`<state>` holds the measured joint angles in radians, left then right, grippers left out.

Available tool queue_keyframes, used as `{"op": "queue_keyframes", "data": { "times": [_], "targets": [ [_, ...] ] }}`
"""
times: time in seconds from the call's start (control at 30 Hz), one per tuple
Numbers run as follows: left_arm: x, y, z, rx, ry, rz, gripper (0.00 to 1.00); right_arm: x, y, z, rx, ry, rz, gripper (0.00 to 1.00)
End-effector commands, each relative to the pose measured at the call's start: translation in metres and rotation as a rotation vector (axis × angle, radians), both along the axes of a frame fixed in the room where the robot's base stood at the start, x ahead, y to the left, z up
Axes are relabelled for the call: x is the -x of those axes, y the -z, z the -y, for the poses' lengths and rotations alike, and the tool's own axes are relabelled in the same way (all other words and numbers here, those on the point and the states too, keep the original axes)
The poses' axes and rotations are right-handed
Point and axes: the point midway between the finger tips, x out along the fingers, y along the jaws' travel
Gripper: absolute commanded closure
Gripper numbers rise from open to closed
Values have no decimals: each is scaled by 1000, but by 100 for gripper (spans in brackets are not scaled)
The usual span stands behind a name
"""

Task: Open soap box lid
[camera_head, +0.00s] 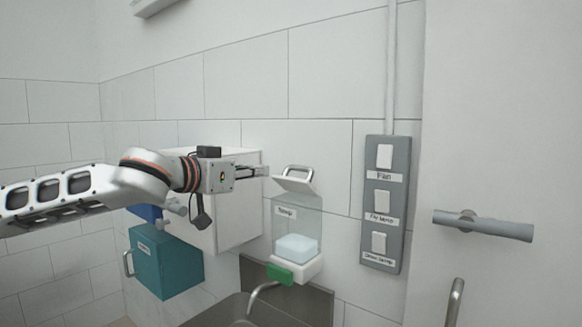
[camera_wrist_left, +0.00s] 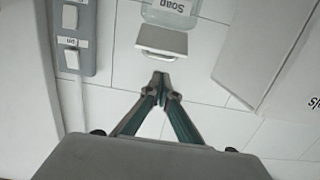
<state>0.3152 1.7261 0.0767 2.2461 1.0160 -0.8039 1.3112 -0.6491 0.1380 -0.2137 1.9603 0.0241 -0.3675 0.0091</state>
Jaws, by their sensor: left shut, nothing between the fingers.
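The soap box is a clear wall-mounted container (camera_head: 311,222) labelled "Soap", with a pale block inside and a green part below. Its white lid (camera_head: 293,186) with a metal loop handle (camera_head: 298,168) is at the top; I cannot tell whether it is fully seated. My left gripper (camera_head: 264,171) is shut and empty, just left of the lid and handle. In the left wrist view the lid (camera_wrist_left: 162,40) and the "Soap" label appear upside down, beyond the shut fingertips (camera_wrist_left: 161,84). No contact with the handle is clear. My right gripper is not in view.
A white box (camera_head: 235,222) is on the wall behind my left gripper. A teal box (camera_head: 168,262) with a handle is lower left. A grey switch panel (camera_head: 384,247) with several switches is right of the soap box. A tap (camera_head: 262,291) is below. A door handle (camera_head: 490,227) is far right.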

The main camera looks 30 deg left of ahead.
Motion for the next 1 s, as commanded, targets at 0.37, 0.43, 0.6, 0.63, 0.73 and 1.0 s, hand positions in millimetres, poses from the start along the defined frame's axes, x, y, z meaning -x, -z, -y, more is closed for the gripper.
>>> {"op": "queue_keyframes", "data": {
  "times": [0.37,0.43,0.6,0.63,0.73,1.0],
  "targets": [
    [-21,5,0,-4,-4,-5,100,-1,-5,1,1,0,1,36],
    [-25,5,1,-3,-1,-4,100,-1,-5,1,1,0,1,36],
    [-38,7,3,-3,0,-5,100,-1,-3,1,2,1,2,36],
    [-41,7,3,-4,-1,-5,100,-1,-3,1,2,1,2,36],
    [-50,8,4,-5,1,-5,100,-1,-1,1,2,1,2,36],
    [-79,12,7,-3,2,-5,100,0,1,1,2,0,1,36]
  ]
}}
